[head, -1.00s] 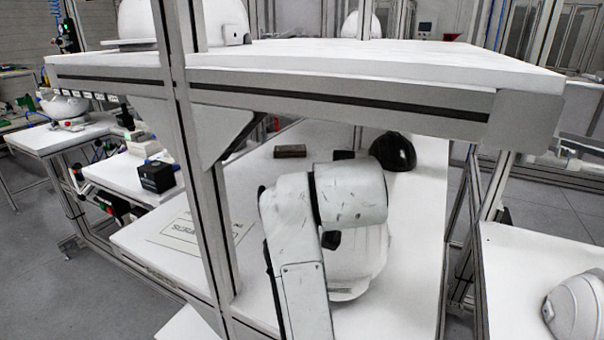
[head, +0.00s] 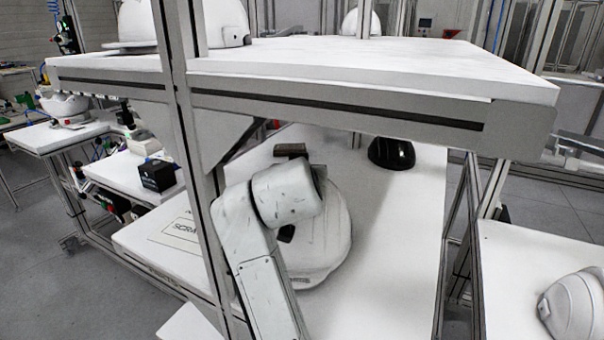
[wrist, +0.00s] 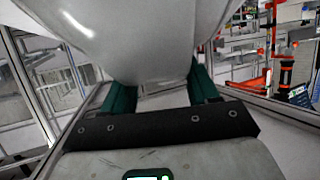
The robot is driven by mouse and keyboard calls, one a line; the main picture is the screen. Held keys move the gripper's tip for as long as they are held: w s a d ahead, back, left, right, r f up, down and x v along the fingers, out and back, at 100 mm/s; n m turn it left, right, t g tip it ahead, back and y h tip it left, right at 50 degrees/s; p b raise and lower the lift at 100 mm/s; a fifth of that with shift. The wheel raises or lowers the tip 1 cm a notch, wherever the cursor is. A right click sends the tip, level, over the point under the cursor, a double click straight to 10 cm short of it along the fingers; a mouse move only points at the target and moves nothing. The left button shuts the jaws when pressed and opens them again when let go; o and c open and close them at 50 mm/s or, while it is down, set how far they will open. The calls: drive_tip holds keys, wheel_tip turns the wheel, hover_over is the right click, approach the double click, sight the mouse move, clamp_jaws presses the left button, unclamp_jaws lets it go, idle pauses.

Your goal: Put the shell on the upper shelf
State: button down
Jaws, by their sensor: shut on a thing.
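A white helmet shell (head: 325,245) is in the head view, above the lower worktop and below the level of the upper shelf (head: 400,58). My arm partly hides it. In the wrist view the shell (wrist: 130,35) fills the top of the picture. My gripper (wrist: 163,82), with green fingers, is shut on the shell's edge. In the head view the fingers are hidden behind my arm. The upper shelf is a white board with a wide bare area to the right of the upright post.
A white helmet (head: 225,22) stands at the shelf's left, another (head: 360,22) farther back. A metal post (head: 190,130) rises in front of the shelf. Another white shell (head: 575,305) is at right.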

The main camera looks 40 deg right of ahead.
drive_tip(key=shift+c, duration=1.4)
unclamp_jaws()
drive_tip(key=shift+f, duration=0.1)
drive_tip(key=shift+r, duration=0.2)
drive_tip(key=v, duration=1.2)
drive_tip(key=shift+b, duration=0.35)
